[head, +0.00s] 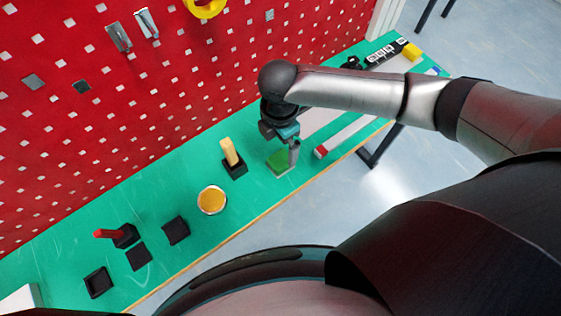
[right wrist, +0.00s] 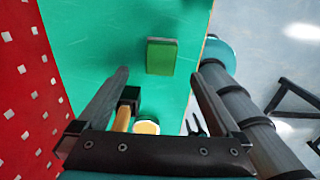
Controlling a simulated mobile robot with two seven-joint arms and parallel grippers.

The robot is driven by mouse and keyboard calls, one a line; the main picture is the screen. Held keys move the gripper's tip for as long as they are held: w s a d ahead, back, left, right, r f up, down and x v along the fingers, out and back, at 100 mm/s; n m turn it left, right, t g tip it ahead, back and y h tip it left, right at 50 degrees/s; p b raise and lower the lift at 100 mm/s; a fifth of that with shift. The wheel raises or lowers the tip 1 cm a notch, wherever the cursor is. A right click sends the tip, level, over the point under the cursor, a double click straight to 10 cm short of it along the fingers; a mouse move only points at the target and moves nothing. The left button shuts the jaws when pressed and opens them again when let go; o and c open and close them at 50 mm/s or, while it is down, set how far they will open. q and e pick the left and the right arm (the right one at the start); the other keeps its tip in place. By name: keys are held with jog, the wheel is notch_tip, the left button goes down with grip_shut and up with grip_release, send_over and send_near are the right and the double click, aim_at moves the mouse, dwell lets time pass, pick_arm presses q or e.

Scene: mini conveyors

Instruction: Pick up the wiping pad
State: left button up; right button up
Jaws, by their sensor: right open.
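The wiping pad appears to be the flat green block (head: 278,162) lying on the green bench top in the head view. It also shows in the right wrist view (right wrist: 161,56), lying whole and flat, ahead of the fingertips. My right gripper (head: 293,153) is above the bench beside the pad, pointing down, and partly covers its right side in the head view. In the right wrist view its two fingers (right wrist: 159,75) are wide apart with nothing between them. My left gripper is not in view.
A yellow-handled item in a black holder (head: 232,158) and a round orange-topped tin (head: 212,200) stand left of the pad. A red-tipped white bar (head: 345,136) lies to the right. The red pegboard (head: 120,100) rises behind; the bench's front edge is close.

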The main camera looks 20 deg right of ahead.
aim_at(280, 159)
notch_tip(280, 159, down, 8)
jog(key=shift+s+b, duration=0.1)
jog(key=shift+b, duration=0.65)
jog(key=shift+r, duration=0.1)
jog(key=c, duration=1.5)
notch_tip(280, 159, up, 20)
jog(key=p, duration=0.4)
